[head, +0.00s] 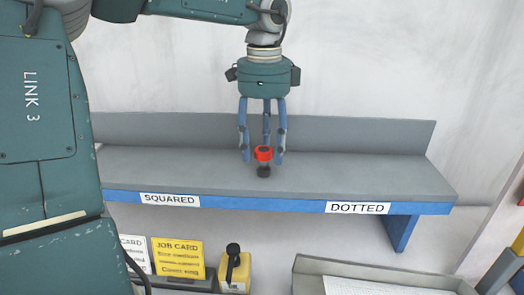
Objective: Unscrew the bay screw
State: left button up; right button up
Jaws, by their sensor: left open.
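My left gripper (262,158) points straight down over the shelf, with its blue fingers spread open. A small red round piece with a dark centre (264,154) shows between the fingertips. No label names the bay screw; the red and black pieces are the only screw-like things between the fingers. I cannot tell whether the fingers touch the red piece, or whether it is joined to the black one. My right gripper is not in view.
In front stand a yellow job card (178,257), a yellow block with a black handle (234,272) and a grey tray (310,266).

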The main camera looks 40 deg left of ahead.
pick_arm(q)
notch_tip(320, 180, up, 3)
jog(key=shift+f+p, duration=0.2)
jog(key=shift+p, duration=0.5)
jog(key=shift+f, duration=0.1)
